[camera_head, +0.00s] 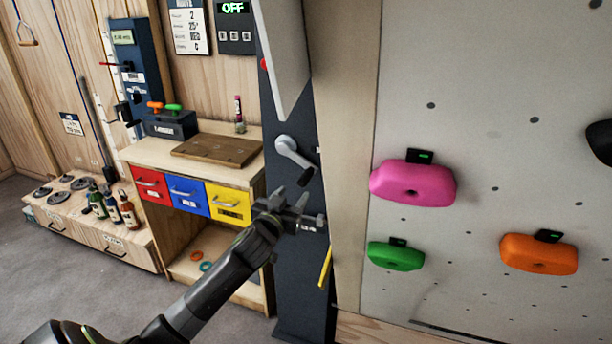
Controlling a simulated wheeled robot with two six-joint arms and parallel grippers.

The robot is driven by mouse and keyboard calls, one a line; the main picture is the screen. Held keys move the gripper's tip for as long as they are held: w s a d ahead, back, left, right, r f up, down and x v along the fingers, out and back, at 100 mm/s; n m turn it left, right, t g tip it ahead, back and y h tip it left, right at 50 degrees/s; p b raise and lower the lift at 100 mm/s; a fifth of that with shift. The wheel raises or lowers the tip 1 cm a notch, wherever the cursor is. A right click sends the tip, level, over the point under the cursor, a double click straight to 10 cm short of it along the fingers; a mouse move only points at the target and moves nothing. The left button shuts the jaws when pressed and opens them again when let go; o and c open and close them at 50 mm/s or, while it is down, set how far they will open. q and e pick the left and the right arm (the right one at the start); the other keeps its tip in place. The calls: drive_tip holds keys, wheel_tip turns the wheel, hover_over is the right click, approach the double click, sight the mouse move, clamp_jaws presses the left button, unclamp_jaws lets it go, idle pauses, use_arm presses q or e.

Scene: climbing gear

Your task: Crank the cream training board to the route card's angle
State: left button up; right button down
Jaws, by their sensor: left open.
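A pale cream-grey board (470,130) with coloured holds fills the right side; a narrow pale panel (284,45) also leans at the top centre. A silver crank (295,153) with a dark grip is on the dark post (283,120) left of the large board. The route card (188,27) hangs on the back wall; one line seems to read 25°. My left gripper (306,203) is open and empty in front of the post, just below the crank grip; I cannot tell whether they touch. My right gripper is not in view.
A wooden bench (145,150) with red, blue and yellow drawers stands left of the post. A yellow rod (325,266) hangs low on the post. Pink (412,184), green (396,256) and orange (538,254) holds stick out at right. Floor at lower left is clear.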

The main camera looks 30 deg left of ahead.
sight(305, 178)
use_arm(q)
drive_tip(key=p+x, duration=0.1)
drive_tip(key=x, duration=0.8)
drive_tip(key=shift+w, duration=0.35)
clamp_jaws()
